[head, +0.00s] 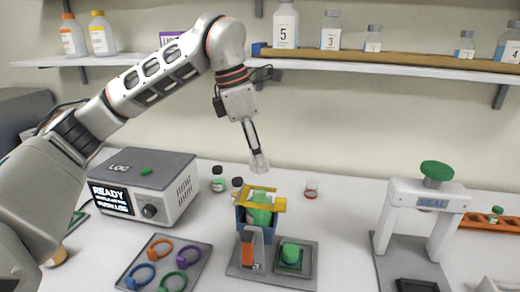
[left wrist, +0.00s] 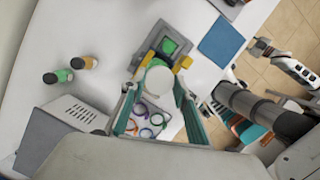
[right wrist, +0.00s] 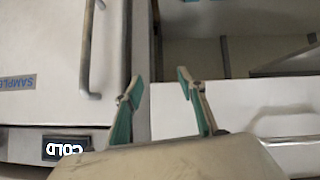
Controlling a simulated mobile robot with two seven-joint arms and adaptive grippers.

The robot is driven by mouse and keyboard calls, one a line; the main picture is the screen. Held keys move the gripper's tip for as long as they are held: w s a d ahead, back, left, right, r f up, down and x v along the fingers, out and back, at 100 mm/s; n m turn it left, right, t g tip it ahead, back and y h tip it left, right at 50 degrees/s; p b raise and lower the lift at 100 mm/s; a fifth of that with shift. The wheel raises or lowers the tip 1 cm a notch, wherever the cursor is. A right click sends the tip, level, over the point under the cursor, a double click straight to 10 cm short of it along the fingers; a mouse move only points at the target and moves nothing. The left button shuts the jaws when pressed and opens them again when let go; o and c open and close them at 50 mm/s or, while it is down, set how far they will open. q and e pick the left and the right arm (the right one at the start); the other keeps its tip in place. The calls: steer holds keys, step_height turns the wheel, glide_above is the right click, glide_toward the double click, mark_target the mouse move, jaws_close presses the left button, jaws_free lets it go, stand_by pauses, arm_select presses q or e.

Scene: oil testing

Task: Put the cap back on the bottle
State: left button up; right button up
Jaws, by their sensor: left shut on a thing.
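A green bottle (head: 261,212) stands in a blue holder (head: 243,220) with a yellow clamp (head: 272,205) around its upper part. My left gripper (head: 260,163) is above the bottle, pointing down. It is shut on a pale round thing (left wrist: 158,80), which looks like the cap; it sits between the fingertips in the left wrist view. The held thing is apart from the bottle in the head view, and it hides the bottle's mouth in the left wrist view. My right gripper (right wrist: 163,90) is open and empty, away from the bench, in front of white cabinet fronts.
A tray of coloured rings (head: 165,262), a LOG device (head: 145,190) and a SEAL press (head: 420,205) flank the holder. Small vials (head: 218,178) stand behind it. A bottle shelf (head: 380,66) hangs above.

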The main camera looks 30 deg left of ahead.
mark_target(262, 189)
arm_select(q)
step_height(262, 189, down, 3)
steer(key=shift+r, duration=0.2)
steer(key=shift+f+b, duration=0.3)
steer(key=shift+f, duration=1)
arm_select(e)
steer(key=shift+w+a+r, duration=0.45)
steer(key=shift+w, duration=0.2)
steer(key=shift+s+f, duration=0.15)
steer(key=shift+f, duration=0.05)
arm_select(q)
steer(key=shift+p, duration=0.35)
arm_select(e)
steer(key=shift+r, duration=0.5)
arm_select(q)
steer(key=shift+f, duration=0.15)
arm_select(e)
steer(key=shift+s, duration=0.1)
stand_by(0.4)
